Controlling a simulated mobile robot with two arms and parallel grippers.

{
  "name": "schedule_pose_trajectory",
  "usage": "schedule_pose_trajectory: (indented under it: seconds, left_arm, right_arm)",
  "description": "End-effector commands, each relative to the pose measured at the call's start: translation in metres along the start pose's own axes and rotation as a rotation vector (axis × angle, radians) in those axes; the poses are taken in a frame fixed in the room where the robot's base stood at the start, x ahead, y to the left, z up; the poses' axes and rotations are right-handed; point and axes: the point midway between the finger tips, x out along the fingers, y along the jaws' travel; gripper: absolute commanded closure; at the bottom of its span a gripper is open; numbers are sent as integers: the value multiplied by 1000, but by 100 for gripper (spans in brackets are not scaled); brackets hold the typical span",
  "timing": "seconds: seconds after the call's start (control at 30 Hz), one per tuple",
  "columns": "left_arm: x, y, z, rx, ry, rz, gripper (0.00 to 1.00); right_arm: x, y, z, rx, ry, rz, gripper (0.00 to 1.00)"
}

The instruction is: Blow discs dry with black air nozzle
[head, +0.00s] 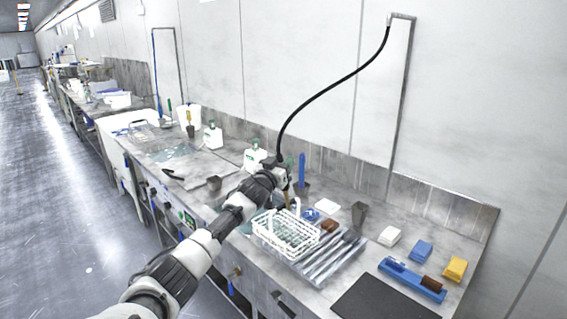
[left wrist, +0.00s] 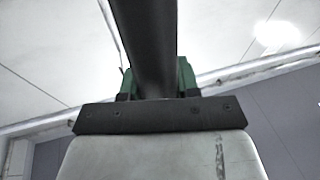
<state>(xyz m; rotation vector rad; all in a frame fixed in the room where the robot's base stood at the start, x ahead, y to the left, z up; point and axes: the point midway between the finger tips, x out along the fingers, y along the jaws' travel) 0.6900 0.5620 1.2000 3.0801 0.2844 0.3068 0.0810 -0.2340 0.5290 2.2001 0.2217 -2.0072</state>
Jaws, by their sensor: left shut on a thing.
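My left gripper (head: 278,164) is shut on the black air nozzle at the lower end of a black hose (head: 340,82). The hose curves up to a thin metal stand on the wall. In the left wrist view, a thick black tube (left wrist: 148,45) passes between the green fingers of my left gripper (left wrist: 155,82). A white wire basket (head: 285,232) stands on the bench, below and in front of the gripper and apart from it. Pale, clear shapes show inside the basket; I cannot make out single discs. My right gripper is not in view.
A metal tray (head: 345,254) with long slots lies right of the basket. A dark cup (head: 358,214), a white block (head: 389,236), a blue block (head: 422,250), a yellow block (head: 455,268) and a black mat (head: 385,300) are further right. White bottles (head: 213,137) stand near the wall.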

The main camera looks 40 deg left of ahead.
Motion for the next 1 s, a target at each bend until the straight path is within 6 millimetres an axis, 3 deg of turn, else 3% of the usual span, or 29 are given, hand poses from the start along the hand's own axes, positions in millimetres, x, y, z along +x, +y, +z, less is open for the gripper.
schedule_pose_trajectory:
  seconds: [0.17, 0.6, 1.0]
  left_arm:
    - [1, 0, -6, 1, 1, 0, 92]
    - [10, 2, -49, 0, 2, 0, 92]
    - [10, 3, -50, 0, 1, 0, 92]
  right_arm:
    - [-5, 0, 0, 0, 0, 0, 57]
    - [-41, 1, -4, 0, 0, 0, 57]
    - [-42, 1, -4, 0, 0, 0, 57]
